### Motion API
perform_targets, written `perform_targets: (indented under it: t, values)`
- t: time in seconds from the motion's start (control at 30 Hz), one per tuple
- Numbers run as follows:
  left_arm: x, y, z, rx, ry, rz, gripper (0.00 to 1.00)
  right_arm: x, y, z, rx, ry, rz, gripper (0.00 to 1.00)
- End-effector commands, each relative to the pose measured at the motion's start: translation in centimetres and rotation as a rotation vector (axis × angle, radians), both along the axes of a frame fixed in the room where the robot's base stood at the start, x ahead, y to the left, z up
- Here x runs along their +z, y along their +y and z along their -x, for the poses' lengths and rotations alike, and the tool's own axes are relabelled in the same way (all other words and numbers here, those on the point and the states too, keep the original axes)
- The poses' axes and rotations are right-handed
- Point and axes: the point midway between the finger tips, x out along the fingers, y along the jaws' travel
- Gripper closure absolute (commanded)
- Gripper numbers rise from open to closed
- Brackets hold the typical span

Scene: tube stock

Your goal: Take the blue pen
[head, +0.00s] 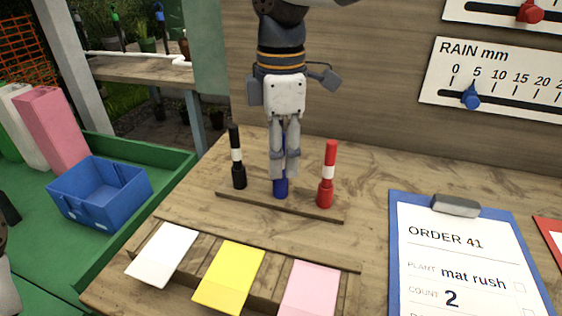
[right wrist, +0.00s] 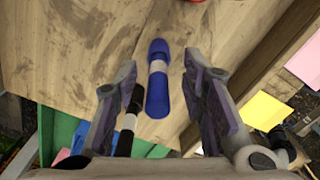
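The blue pen (head: 281,188) stands upright in a low wooden strip (head: 245,200), between a black pen (head: 237,160) and a red pen (head: 327,175). My right gripper (head: 285,172) points down over the blue pen and hides much of its upper part in the head view. In the right wrist view the blue pen (right wrist: 157,95), with its white band, lies between the two fingers of my right gripper (right wrist: 158,100). The fingers are apart, with a gap on each side of the pen.
White, yellow (head: 230,278) and pink cards lie in front of the strip. A blue clipboard (head: 396,250) with an order sheet lies to the right. A blue bin (head: 100,195) stands in a green tray (head: 160,190) at left. A slider board (head: 490,80) is on the back wall.

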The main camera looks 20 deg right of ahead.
Motion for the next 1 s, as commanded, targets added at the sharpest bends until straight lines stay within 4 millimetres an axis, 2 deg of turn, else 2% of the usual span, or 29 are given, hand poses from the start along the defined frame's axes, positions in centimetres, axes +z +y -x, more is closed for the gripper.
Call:
perform_targets:
  t: [0.1,0.27,0.3,0.43,0.47,0.83,0.93,1.0]
  values:
    - [0.0,0.0,0.0,0.000,0.000,0.000,0.43,-1.0,0.0,0.0,0.001,0.002,0.000,0.63]
    - [0.0,0.0,0.0,0.000,0.001,0.000,0.43,-1.1,0.0,0.0,0.000,0.001,0.000,0.63]
    - [0.0,0.0,0.0,0.000,0.001,0.000,0.43,-1.0,0.0,0.0,0.000,0.001,0.000,0.67]
    - [0.0,0.0,0.0,0.000,0.001,0.000,0.43,-1.0,0.0,0.0,0.000,0.001,0.000,0.97]
    - [0.0,0.0,0.0,0.000,0.001,0.000,0.43,-1.0,0.0,0.0,0.000,0.001,0.000,1.00]
    - [0.0,0.0,0.0,0.000,-0.002,0.000,0.43,-0.8,0.0,0.0,0.000,0.000,0.000,1.00]
    - [0.3,0.0,-0.3,0.000,-0.013,0.000,0.43,0.3,0.0,-0.1,-0.001,-0.005,0.001,1.00]
    - [0.7,0.0,-0.7,0.000,-0.027,0.000,0.43,1.7,0.0,-0.1,-0.001,-0.008,0.000,1.00]
